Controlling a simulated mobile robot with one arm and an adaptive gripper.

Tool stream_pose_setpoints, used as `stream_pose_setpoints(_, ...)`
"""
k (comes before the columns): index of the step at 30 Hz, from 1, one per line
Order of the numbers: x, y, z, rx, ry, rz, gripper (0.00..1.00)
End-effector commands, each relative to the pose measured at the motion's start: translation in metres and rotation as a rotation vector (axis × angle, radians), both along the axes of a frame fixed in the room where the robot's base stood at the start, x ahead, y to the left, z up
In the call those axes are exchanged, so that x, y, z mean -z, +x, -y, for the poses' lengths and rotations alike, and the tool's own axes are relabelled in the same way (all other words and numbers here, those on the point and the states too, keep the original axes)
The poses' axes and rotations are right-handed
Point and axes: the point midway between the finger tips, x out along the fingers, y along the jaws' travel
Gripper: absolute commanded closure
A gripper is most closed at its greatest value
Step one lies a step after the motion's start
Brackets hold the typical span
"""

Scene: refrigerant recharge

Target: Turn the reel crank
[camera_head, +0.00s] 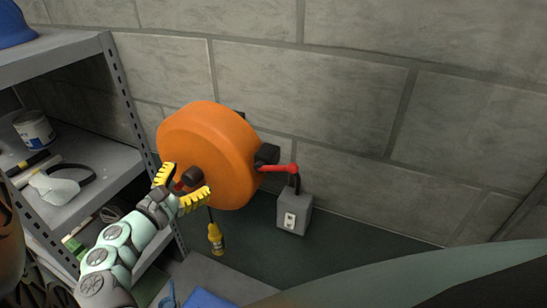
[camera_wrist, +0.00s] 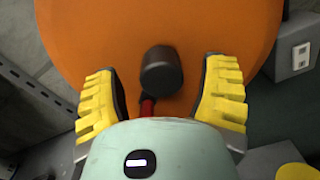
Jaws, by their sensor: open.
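The orange reel (camera_head: 225,145) is mounted by the block wall. Its crank has a dark knob (camera_head: 194,175) on a short red arm at the front face of the reel. My gripper (camera_head: 184,184) is open in front of the reel, with its yellow padded fingers apart. In the wrist view the orange reel (camera_wrist: 120,30) fills the background. The dark crank knob (camera_wrist: 161,71) lies between and a little beyond the open fingers (camera_wrist: 160,95), touching neither. The red crank arm (camera_wrist: 148,107) shows below the knob, partly hidden by my gripper body.
A red lever (camera_head: 278,168) sticks out right of the reel above a grey outlet box (camera_head: 293,214). A yellow plug (camera_head: 215,238) hangs below the reel.

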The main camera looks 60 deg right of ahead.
Motion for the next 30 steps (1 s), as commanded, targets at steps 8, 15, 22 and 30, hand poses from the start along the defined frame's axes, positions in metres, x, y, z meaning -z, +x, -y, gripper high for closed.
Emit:
stream_pose_setpoints(8,0.0003,-0.0007,0.0098,0.006,0.001,0.001,0.28)
stream_pose_setpoints(15,0.0005,-0.0005,0.0095,0.005,0.002,0.001,0.28)
stream_pose_setpoints(22,0.0004,-0.0001,0.0091,0.004,0.001,0.0,0.52)
stream_pose_setpoints(30,0.0004,0.0002,0.0087,0.003,0.001,0.0,0.8)
